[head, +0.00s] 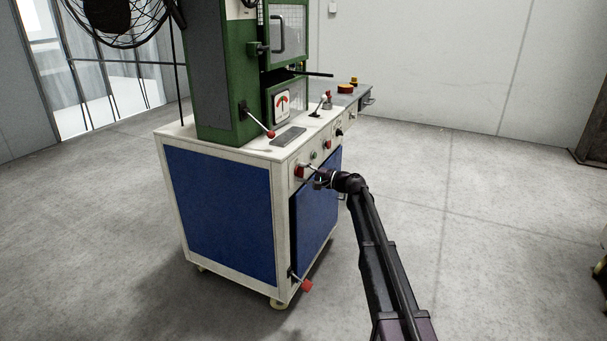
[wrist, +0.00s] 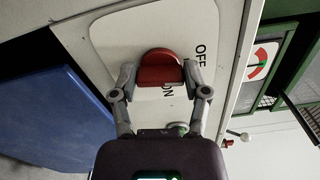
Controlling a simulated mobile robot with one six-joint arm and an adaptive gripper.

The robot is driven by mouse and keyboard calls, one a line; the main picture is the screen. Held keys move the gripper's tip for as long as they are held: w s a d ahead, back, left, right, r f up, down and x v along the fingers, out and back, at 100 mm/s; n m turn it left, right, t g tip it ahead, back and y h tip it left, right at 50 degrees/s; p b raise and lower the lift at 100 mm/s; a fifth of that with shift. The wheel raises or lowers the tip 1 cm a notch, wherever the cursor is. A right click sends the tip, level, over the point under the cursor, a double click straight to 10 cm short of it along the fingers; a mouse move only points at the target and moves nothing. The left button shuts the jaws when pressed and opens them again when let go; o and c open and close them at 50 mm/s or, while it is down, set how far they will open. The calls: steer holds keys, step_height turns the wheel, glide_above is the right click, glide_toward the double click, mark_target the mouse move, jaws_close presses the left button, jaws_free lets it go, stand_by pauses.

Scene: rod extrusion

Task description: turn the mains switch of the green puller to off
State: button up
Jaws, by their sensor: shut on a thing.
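The green puller (head: 222,80) stands on a white cabinet with blue panels. Its red mains switch (head: 300,172) sits on the cabinet's front, near the top left corner. In the wrist view the red knob (wrist: 160,66) is on a white plate (wrist: 110,42) marked OFF and ON. OFF reads at the knob's upper right; ON shows just below it, partly covered. My gripper (wrist: 159,71) is shut on the knob, one finger on each side. In the head view my gripper (head: 321,180) is at the switch, and its fingertips are too small to make out.
A red-knobbed lever (head: 262,126) and a gauge (head: 282,105) are above the switch. Other buttons (head: 327,144) line the front to the right.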

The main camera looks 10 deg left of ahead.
steer(key=shift+n, duration=0.9)
steer(key=o, duration=1.2)
steer(key=shift+c, duration=0.2)
steer(key=v, duration=1.2)
